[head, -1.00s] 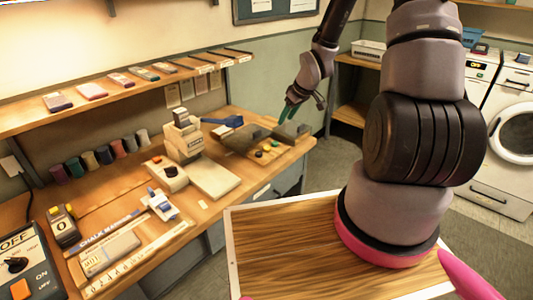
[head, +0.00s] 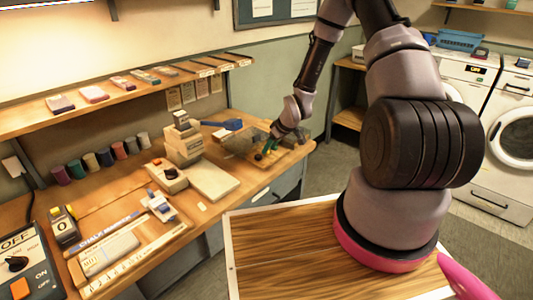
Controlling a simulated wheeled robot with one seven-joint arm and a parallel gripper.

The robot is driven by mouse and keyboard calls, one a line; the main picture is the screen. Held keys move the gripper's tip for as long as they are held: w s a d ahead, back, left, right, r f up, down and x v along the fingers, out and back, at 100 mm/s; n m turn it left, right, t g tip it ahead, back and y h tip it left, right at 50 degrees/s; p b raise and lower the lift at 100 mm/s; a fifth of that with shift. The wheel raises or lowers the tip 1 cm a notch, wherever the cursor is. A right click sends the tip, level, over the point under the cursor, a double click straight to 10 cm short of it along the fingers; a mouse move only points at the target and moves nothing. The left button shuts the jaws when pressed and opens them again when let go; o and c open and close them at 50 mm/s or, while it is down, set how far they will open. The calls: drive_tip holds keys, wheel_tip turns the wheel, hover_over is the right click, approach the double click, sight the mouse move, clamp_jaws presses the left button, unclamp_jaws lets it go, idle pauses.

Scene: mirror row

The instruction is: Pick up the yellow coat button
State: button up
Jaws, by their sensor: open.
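I cannot make out the yellow coat button now; the fingers cover most of that spot. Whether the fingers touch anything there is too small to tell.
A grey lump (head: 239,142) lies just left of the gripper. A blue scoop-like thing (head: 228,124), a beige label machine (head: 184,143) and a pale flat block (head: 213,180) stand further left. A shelf (head: 120,95) runs above the bench.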

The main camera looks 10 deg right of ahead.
sight(269, 152)
drive_tip(key=shift+w+a+f, duration=0.2)
drive_tip(key=shift+w+f, duration=0.1)
drive_tip(key=shift+f, duration=0.3)
clamp_jaws()
wheel_tip(269, 152, up, 10)
